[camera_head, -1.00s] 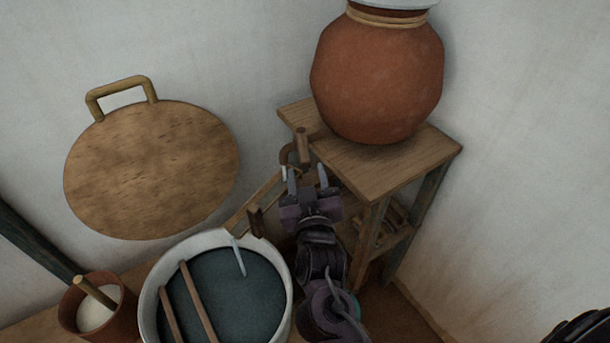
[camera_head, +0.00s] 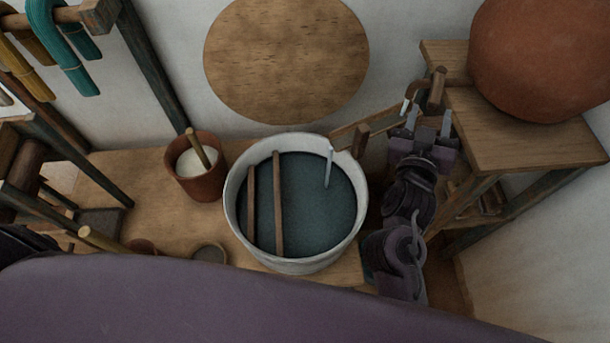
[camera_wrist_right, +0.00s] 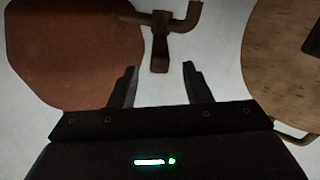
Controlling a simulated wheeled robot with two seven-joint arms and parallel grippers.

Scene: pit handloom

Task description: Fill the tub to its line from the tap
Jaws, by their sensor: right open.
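The white-rimmed tub (camera_head: 232,217) stands on the wooden bench and holds dark teal liquid below its rim. Two wooden sticks (camera_head: 278,200) lie across it, and a pale strip (camera_head: 329,166) hangs inside its right side. I cannot make out a fill line. The brown tap (camera_head: 437,90) is at the clay jar's stand, up and right of the tub; it also shows in the right wrist view (camera_wrist_right: 160,42). My right gripper (camera_head: 429,119) is open and empty just short of the tap, its fingers (camera_wrist_right: 160,85) apart on either side below it. No stream shows. My left gripper is not in view.
The clay jar (camera_head: 540,55) sits on a wooden stand (camera_head: 520,140) at the right. A clay pot (camera_head: 200,182) with a stick stands left of the tub. A small bowl (camera_head: 209,253) is nearby. Teal and yellow skeins (camera_head: 72,65) hang upper left.

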